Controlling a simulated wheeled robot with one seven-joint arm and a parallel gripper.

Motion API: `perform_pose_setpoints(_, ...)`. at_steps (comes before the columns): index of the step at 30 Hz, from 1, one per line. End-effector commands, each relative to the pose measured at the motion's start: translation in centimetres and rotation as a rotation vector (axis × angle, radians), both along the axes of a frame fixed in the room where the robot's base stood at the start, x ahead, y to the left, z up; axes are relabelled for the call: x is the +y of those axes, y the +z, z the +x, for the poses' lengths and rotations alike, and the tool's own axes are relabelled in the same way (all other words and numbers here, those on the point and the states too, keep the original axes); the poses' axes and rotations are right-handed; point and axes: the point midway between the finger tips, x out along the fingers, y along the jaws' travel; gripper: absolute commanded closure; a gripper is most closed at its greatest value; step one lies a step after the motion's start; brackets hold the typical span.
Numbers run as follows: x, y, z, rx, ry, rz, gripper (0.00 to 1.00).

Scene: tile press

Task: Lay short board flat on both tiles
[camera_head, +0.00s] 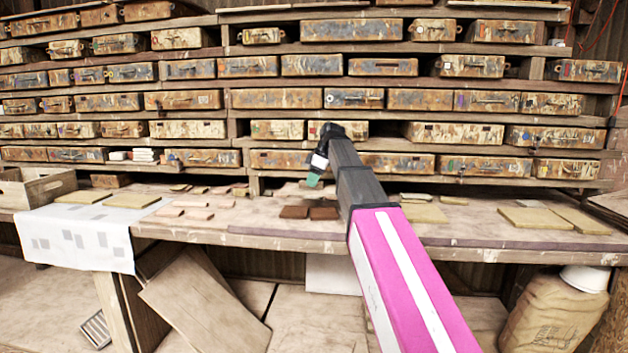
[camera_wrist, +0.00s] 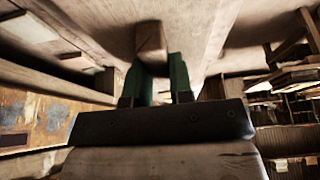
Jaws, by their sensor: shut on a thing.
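Two dark reddish-brown tiles lie side by side on the bench, a left tile (camera_head: 294,212) and a right tile (camera_head: 323,213). My gripper (camera_head: 314,180) is above and behind them in the head view, with its green fingertips pointing down. In the wrist view the green fingers (camera_wrist: 157,75) are shut on a brown wooden piece, which looks like the short board (camera_wrist: 152,42), seen nearly end-on. In the head view I cannot make this board out clearly. The tops of both tiles look bare.
The wooden bench (camera_head: 240,222) has several small pinkish tiles (camera_head: 190,208) at left and yellowish boards (camera_head: 424,213) at right. A white cloth (camera_head: 78,235) hangs over its left front. Shelves of rusty boxes (camera_head: 376,67) rise behind. The front edge near the tiles is clear.

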Motion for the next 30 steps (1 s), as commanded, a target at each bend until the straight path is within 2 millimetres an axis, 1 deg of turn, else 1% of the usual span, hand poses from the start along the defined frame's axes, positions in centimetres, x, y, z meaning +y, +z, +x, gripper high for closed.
perform_pose_setpoints(5, 0.0, -0.2, -0.1, 0.000, 0.021, 0.000, 1.00)
perform_pose_setpoints(11, 0.0, -1.2, -0.1, 0.000, 0.019, 0.000, 1.00)
perform_pose_setpoints(24, 0.0, -5.5, -0.1, 0.001, 0.019, 0.000, 1.00)
perform_pose_setpoints(30, 0.0, -6.6, -0.1, -0.001, 0.018, 0.000, 1.00)
